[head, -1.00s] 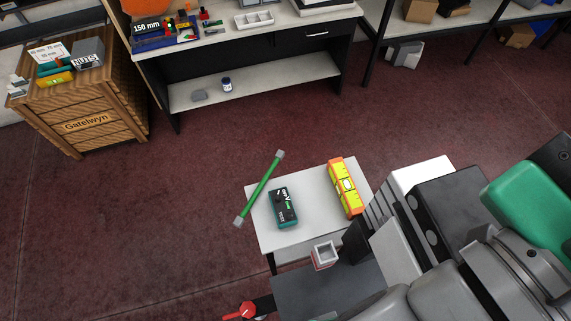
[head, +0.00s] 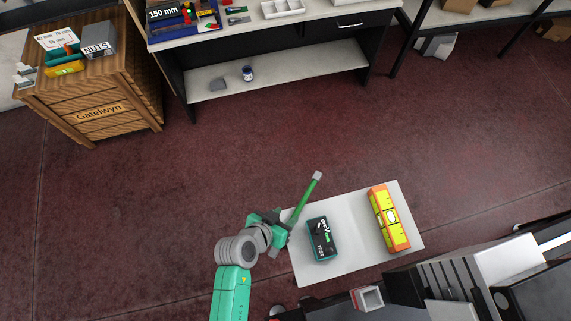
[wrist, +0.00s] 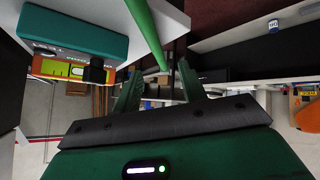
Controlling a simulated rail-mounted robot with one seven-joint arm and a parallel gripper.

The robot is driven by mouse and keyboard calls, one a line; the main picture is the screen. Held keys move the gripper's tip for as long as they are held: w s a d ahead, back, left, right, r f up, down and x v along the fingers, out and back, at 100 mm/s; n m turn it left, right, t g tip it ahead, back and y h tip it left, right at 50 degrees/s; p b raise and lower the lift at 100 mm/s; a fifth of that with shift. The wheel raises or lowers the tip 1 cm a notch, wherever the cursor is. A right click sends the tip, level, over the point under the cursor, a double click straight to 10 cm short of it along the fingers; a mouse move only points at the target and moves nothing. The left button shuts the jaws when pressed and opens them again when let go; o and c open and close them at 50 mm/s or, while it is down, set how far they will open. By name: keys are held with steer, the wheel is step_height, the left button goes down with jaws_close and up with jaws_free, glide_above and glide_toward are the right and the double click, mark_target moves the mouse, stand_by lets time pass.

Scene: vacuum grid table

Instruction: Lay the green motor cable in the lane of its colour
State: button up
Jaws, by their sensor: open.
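The green motor cable (head: 306,197) is a straight green rod with a grey end cap. It slants across the left edge of a small pale table (head: 352,218), its upper end past the table's back edge. In the wrist view the cable (wrist: 147,30) runs down toward the space between the two spread fingers of my gripper (wrist: 160,82). The jaws are open; I cannot tell whether they touch the cable. No coloured lanes can be made out.
A teal-and-black tester (head: 321,239) lies on the small table right of the cable, with an orange-yellow spirit level (head: 389,218) further right. A wooden crate (head: 95,95) and a workbench (head: 270,75) stand at the back. The red floor between is clear.

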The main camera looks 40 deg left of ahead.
mark_target(300, 205)
steer(key=x, duration=0.4)
steer(key=b+x, duration=0.1)
steer(key=x, duration=0.3)
steer(key=shift+w+d+r, duration=0.15)
steer(key=shift+w+r, duration=0.05)
steer(key=shift+r, duration=0.1)
steer(key=shift+c, duration=0.4)
jaws_close()
